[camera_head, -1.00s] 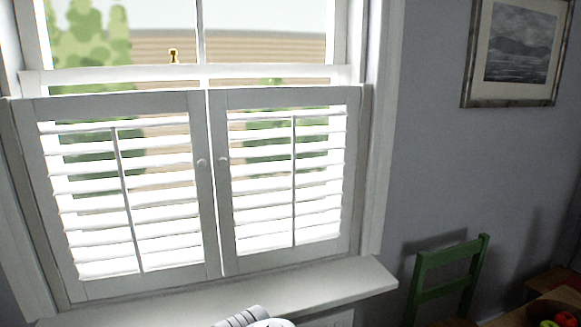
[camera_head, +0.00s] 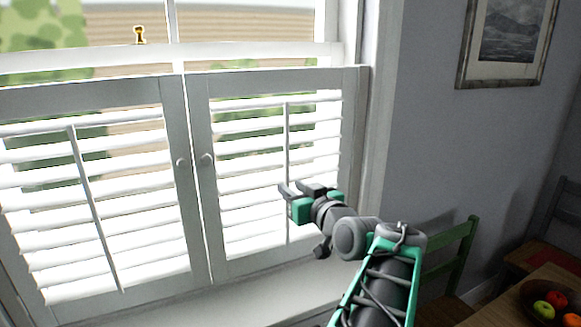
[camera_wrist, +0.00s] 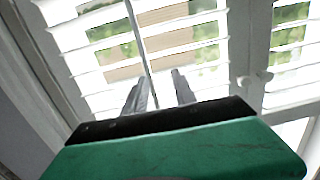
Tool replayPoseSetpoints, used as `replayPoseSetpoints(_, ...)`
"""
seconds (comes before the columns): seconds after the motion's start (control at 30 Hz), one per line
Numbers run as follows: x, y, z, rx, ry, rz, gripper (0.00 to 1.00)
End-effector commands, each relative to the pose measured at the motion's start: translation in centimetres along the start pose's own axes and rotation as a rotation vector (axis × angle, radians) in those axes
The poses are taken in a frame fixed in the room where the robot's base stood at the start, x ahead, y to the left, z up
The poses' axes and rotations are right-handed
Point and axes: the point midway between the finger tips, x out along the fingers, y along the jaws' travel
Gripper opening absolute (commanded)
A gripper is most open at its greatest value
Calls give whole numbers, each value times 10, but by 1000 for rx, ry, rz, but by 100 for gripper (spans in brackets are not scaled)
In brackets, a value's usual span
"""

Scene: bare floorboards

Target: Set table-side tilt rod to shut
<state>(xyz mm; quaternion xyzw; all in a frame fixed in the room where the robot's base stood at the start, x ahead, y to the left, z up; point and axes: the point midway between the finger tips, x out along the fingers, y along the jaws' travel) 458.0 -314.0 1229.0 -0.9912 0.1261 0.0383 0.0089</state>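The table-side tilt rod (camera_head: 286,130) is the thin upright bar on the right shutter panel (camera_head: 352,120), the one nearer the table. That panel's white slats (camera_head: 245,185) stand with gaps showing the outdoors. My gripper (camera_head: 296,188) is in front of the rod's lower middle, with its two fingers apart. In the wrist view, the rod (camera_wrist: 139,35) runs down toward the space between the open fingers (camera_wrist: 159,82), closer to the left one. I cannot tell how deep the rod is relative to the fingertips. My arm hides part of the panel's lower right.
The left shutter panel (camera_head: 175,215) has its own rod (camera_head: 88,190). Two round knobs (camera_head: 206,159) sit at the panels' meeting edges. A sill (camera_head: 262,296) juts out below. A green chair (camera_head: 462,260) and a table (camera_head: 490,312) with a fruit bowl stand at right.

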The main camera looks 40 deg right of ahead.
Motion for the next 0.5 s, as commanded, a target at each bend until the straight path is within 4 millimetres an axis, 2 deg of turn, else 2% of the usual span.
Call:
replayPoseSetpoints(0.03, -7, 16, -10, -2, 40, 23, 33)
replayPoseSetpoints(0.17, -6, 25, -23, -6, 83, 33, 33)
replayPoseSetpoints(0.5, 54, 25, -28, -4, 78, 30, 33)
